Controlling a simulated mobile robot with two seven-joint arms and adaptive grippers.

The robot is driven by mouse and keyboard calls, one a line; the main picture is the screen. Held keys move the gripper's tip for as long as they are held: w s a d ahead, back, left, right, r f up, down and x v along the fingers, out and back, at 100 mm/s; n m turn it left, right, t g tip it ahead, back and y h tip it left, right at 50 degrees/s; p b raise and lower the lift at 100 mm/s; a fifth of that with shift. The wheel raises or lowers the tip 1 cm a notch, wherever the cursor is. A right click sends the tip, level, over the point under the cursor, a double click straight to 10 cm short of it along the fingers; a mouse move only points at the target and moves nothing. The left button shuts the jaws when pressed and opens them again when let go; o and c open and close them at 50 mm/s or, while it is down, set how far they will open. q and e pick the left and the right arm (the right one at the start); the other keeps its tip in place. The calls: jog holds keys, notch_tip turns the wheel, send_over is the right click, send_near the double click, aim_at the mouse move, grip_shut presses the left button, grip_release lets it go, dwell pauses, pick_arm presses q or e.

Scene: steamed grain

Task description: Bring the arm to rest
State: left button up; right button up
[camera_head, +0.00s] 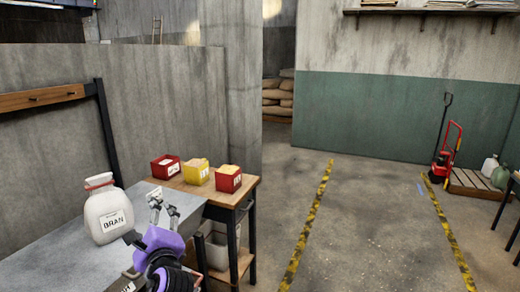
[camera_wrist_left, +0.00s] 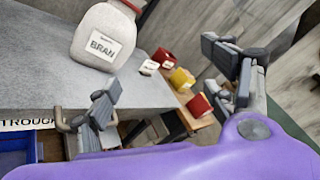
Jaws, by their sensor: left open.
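My left gripper (camera_head: 164,208) is purple with grey fingers and hangs over the right part of the grey table in the head view. In the left wrist view its two fingers (camera_wrist_left: 165,95) are spread wide with nothing between them. A white sack labelled BRAN (camera_head: 108,212) stands upright on the grey table (camera_head: 50,262), to the left of the gripper and apart from it. The sack also shows at the top of the left wrist view (camera_wrist_left: 104,36). My right gripper is in neither view.
A wooden side table (camera_head: 215,190) behind the grey table carries a red box (camera_head: 165,167), a yellow box (camera_head: 196,171) and another red box (camera_head: 228,179). A blue bin (camera_wrist_left: 18,146) and a TROUGH label show at lower left in the wrist view.

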pick_arm(q)
jog(key=s+d+f+n+h, duration=0.3)
jog(key=s+f+n, duration=0.1)
jog(key=f, duration=0.3)
jog(key=s+d+f+n+g+h, duration=0.1)
jog(key=s+d+f+n+h, duration=0.15)
jog(key=s+f+n, duration=0.35)
jog(key=s+d+f+n+h, duration=0.1)
jog(key=d+f+n+h, duration=0.15)
jog(key=f, duration=0.55)
jog(key=s+f+n+g, duration=0.1)
jog(key=s+f+n, duration=0.1)
jog(key=s+f, duration=0.4)
jog(key=s+d+f+n+g+h, duration=0.1)
jog(key=s+f, duration=0.5)
jog(key=s, duration=0.7)
jog(key=s+d+f+n+g, duration=0.1)
jog(key=s+f+n+g, duration=0.2)
jog(key=s+f, duration=0.3)
jog(key=s+n, duration=0.1)
jog(key=s, duration=0.3)
jog(key=shift+s+d+f+h, duration=0.2)
jog(key=shift+s+h, duration=0.05)
jog(key=shift+h, duration=0.05)
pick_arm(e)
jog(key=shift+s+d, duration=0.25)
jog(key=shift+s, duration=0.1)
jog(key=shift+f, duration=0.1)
